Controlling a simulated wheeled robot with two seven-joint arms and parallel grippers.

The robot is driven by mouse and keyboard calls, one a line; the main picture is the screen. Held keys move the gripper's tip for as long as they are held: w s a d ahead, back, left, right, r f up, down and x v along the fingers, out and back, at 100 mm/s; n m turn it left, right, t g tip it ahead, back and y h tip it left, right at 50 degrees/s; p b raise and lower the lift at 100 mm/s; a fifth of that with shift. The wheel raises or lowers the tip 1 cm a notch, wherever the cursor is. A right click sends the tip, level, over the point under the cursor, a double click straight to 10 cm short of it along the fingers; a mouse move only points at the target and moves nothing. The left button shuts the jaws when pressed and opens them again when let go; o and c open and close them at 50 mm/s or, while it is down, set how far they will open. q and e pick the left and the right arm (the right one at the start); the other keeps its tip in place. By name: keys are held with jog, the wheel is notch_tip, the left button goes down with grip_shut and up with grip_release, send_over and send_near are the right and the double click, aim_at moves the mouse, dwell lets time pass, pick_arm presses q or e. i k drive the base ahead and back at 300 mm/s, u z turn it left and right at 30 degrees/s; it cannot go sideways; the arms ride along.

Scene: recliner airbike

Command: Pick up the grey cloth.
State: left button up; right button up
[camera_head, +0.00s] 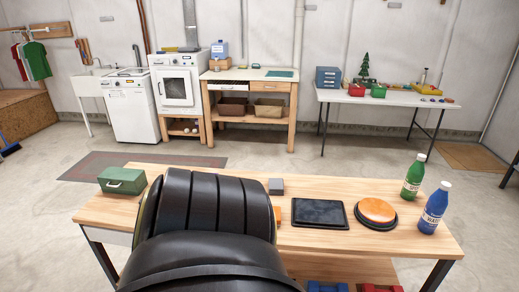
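A small grey, block-like piece (276,186) lies on the near wooden table (330,187), just right of a large black ribbed shape in the foreground. It may be the grey cloth folded up, but it is too small to tell. Nothing else in view looks like a grey cloth. Neither of my grippers is in view. The black ribbed shape hides the middle-left of the table.
The near table also holds a green box (122,180), a black tray-like pad (319,213), an orange disc (377,210) on a black base, a green bottle (413,176) and a blue bottle (434,208). An orange bit (277,215) shows beside the black shape.

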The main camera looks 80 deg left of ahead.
aim_at(276, 185)
jog(key=k, duration=0.4)
jog(key=u, duration=0.85)
